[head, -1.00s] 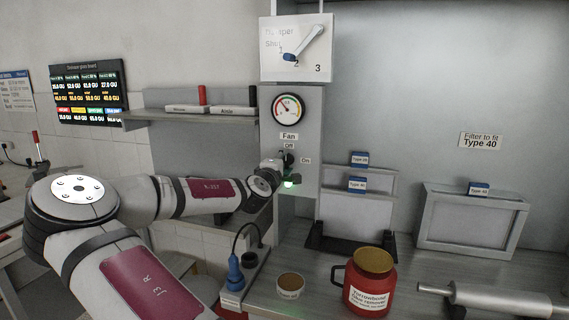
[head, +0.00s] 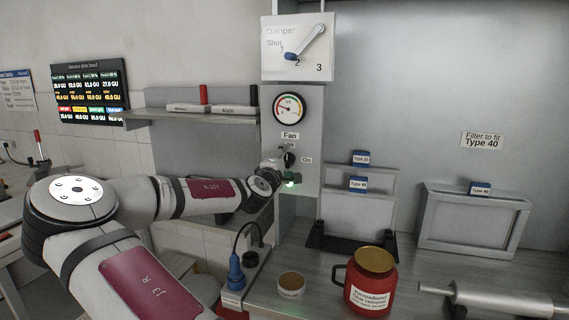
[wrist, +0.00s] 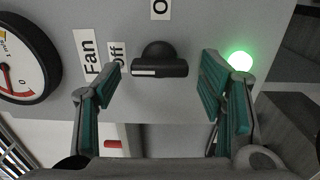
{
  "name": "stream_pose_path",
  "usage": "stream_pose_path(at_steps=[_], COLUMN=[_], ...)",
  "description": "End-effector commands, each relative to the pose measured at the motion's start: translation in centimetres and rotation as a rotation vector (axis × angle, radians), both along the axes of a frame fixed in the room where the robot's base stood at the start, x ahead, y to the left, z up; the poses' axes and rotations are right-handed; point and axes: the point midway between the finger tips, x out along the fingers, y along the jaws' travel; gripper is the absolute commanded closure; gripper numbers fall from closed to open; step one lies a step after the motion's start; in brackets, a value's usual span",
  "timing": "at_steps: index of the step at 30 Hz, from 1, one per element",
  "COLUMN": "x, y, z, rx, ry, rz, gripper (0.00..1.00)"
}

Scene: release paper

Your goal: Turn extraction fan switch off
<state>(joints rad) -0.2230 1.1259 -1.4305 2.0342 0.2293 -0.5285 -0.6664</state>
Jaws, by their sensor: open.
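The black fan switch (head: 289,158) is on the grey panel under the "Fan" label, with "Off" above it and "On" to its lower right. In the wrist view the switch (wrist: 160,62) shows a bar handle with a white mark on its left half, the side of the "Off" label (wrist: 118,52). My gripper (wrist: 161,75) is open, with one teal-padded finger on each side of the handle and a gap on both sides. In the head view my gripper (head: 273,167) is at the panel, partly hidden by my wrist. A green lamp (wrist: 240,61) beside the switch is lit.
A round gauge (head: 289,108) and the damper board (head: 297,47) are above the switch. A red jar (head: 371,283) and a small round tub (head: 291,285) stand on the bench below.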

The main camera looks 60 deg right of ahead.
Motion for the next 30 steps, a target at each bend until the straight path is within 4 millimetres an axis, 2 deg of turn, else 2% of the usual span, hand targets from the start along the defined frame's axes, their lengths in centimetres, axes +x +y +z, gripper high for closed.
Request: stream_pose_path(at_steps=[5,12,18,24,30], x=[-0.5,-1.8,-2.7,-3.1,-3.2], y=[2.4,7.1,9.9,11.2,11.3], z=[0.0,0.0,0.0,0.0,0.0], rx=[0.000,0.000,-0.001,0.000,0.000], ry=[0.000,0.001,0.001,0.001,0.001], rz=[0.003,0.004,0.003,0.003,0.002], gripper=[0.37,0.37,0.37,0.37,0.37])
